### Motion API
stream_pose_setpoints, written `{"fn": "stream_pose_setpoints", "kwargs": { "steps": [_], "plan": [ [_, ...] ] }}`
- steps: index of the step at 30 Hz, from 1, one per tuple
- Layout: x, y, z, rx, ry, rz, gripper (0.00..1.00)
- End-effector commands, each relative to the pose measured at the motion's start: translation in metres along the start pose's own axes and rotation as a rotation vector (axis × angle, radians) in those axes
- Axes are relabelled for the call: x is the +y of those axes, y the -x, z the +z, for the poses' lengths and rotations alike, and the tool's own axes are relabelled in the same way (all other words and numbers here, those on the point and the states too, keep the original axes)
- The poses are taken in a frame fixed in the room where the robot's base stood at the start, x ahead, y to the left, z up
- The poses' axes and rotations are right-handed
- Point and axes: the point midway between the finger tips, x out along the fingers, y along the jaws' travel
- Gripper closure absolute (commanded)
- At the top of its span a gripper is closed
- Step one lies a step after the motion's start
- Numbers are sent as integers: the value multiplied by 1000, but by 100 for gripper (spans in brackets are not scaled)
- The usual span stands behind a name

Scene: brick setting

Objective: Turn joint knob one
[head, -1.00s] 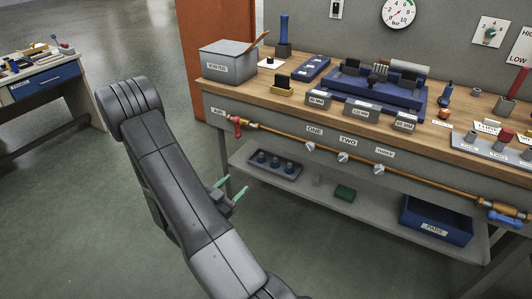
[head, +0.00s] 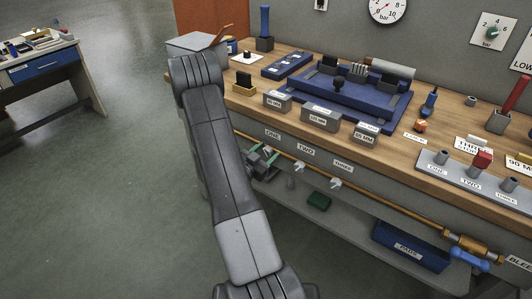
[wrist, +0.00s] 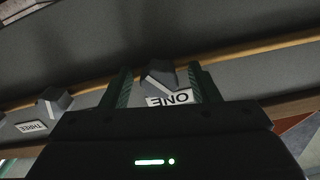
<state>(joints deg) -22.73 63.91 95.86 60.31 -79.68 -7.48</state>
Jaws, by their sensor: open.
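Knob one is a grey knob (wrist: 158,76) with a pale pointer mark, on the pipe rail under the bench edge. In the wrist view its ONE label (wrist: 170,98) appears upside down just below it. My gripper (wrist: 160,84) is open, with one green finger on each side of the knob. I cannot tell whether the fingers touch it. In the head view my gripper (head: 262,158) is at the rail below the ONE label (head: 273,135) and hides knob one there.
Knob two (head: 300,166) and knob three (head: 336,183) sit along the copper pipe (head: 390,210) to the right. The wooden bench top (head: 400,150) overhangs above. A lower shelf below holds a blue bin (head: 410,247) and a green block (head: 319,201).

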Motion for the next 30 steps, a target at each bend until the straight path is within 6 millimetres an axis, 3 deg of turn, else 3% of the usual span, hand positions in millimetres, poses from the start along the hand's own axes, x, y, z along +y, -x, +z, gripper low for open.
{"fn": "stream_pose_setpoints", "kwargs": {
  "steps": [4, 11, 22, 30],
  "plan": [
    [0, 0, 0, 0, 0, 0, 45],
    [0, 0, 0, 0, 0, 0, 88],
    [1, 0, 4, 0, -50, 0, 89],
    [1, 0, 8, 2, -229, -1, 89]
  ]
}}
